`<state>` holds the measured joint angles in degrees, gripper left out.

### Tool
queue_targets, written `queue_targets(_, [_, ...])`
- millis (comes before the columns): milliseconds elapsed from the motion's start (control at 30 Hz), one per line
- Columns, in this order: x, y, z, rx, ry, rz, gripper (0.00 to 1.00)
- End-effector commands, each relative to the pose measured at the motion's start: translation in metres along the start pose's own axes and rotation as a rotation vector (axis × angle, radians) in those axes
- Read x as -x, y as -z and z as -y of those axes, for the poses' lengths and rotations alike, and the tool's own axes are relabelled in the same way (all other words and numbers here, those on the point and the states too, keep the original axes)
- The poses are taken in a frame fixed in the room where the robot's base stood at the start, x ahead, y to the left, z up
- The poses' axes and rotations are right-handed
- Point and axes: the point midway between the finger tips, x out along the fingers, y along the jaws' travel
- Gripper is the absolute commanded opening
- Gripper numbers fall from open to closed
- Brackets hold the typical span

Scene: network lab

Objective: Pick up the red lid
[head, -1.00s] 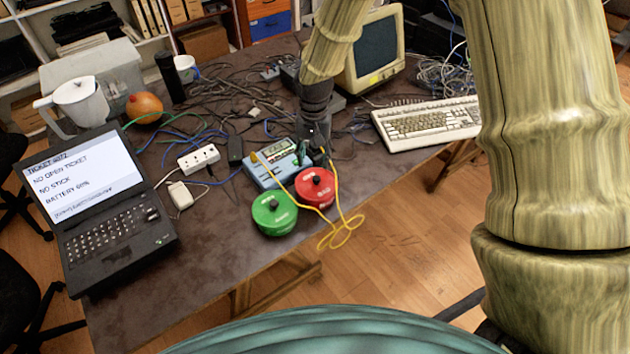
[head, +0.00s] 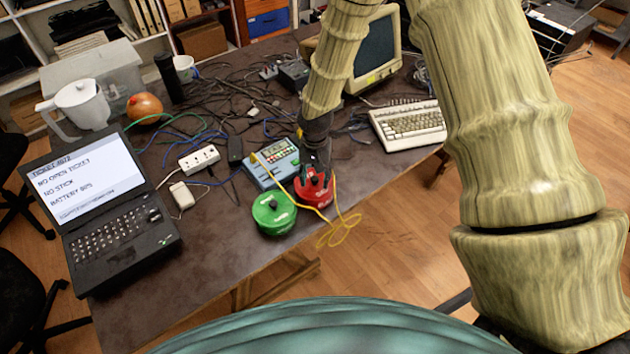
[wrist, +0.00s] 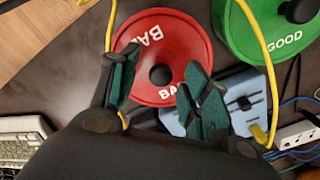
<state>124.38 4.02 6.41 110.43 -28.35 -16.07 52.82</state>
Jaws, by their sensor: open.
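The red lid (head: 312,190) is round with a black knob and lies near the table's front edge in the head view. In the wrist view the red lid (wrist: 160,40) shows white "BAD" lettering, and its black knob (wrist: 161,75) appears between the fingers. My gripper (head: 317,172) is above the red lid and partly covers it in the head view. In the wrist view my gripper (wrist: 160,82) is open, with a finger on either side of the knob. I cannot tell whether the fingers touch the lid.
A green lid (head: 273,213) marked "GOOD" sits left of the red one. A blue device (head: 272,163) stands just behind. A yellow cable (head: 338,205) loops around the red lid and over the table edge. A laptop (head: 110,225), power strip (head: 199,158) and keyboard (head: 410,124) are farther off.

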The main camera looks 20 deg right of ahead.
Motion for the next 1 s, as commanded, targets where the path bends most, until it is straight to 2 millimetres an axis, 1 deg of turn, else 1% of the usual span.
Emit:
queue_targets(133, [-0.0064, 0.0001, 0.0001, 0.001, 0.000, 0.000, 0.47])
queue_targets(367, [-0.0076, 0.0001, 0.0002, 0.001, 0.001, -0.001, 0.47])
queue_targets(400, [-0.0075, 0.0000, 0.0002, 0.001, 0.001, 0.000, 0.45])
queue_targets(567, [-0.0074, 0.0000, 0.0002, 0.001, 0.001, 0.000, 0.16])
queue_targets(600, [-0.0074, -0.0001, 0.0002, 0.001, 0.001, 0.000, 0.09])
queue_targets(633, [-0.0074, 0.0000, 0.0002, 0.001, 0.001, 0.000, 0.03])
queue_targets(667, [-0.0074, -0.0001, 0.0001, 0.001, 0.000, 0.000, 0.00])
queue_targets(1000, [-0.0066, 0.0001, 0.0002, 0.001, 0.001, -0.001, 0.00])
